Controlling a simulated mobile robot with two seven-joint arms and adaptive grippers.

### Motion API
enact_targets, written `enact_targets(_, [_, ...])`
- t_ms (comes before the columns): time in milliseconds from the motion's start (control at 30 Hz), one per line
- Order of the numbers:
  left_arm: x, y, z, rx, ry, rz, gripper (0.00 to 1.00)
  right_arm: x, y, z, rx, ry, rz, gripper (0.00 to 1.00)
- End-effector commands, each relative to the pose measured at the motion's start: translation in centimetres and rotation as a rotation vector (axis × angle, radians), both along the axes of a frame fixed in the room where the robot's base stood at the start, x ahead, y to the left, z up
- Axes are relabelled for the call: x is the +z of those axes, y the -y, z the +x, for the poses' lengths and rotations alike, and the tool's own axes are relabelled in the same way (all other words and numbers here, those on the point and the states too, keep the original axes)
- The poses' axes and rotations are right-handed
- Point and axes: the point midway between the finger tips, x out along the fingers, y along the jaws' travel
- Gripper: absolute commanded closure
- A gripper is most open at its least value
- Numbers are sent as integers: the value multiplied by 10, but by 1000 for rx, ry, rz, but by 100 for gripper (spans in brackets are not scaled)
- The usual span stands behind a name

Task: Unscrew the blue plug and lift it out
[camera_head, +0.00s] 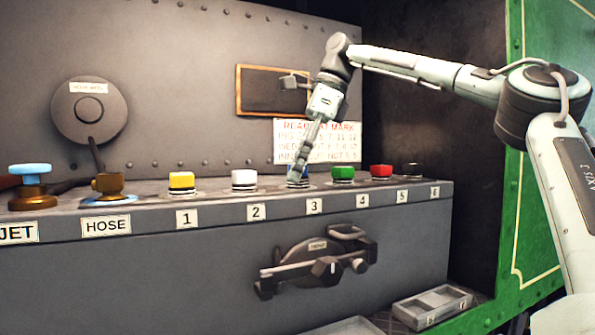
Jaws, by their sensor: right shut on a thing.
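The blue plug (304,176) stands at position 3 on the grey ledge, mostly hidden behind my right gripper's fingers. My right gripper (298,178) reaches down from above and is shut on the blue plug. A little blue shows beside the fingertips, and dark rings show below them, at the ledge top. I cannot tell how far the plug is unscrewed. My left gripper is not in view.
Yellow (181,181), white (244,179), green (343,174), red (381,171) and black (412,170) plugs stand along the ledge. JET (32,185) and HOSE (108,186) fittings are at left. A handle mechanism (318,262) juts from the front. A divided tray (432,306) lies lower right.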

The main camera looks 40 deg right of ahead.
Motion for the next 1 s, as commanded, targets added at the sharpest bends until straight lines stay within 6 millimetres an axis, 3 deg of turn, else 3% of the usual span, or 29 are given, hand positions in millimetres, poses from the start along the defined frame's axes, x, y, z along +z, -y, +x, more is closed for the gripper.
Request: enact_targets(1000, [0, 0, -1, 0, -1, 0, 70, 51, 0, 0, 1, 1, -1, 100])
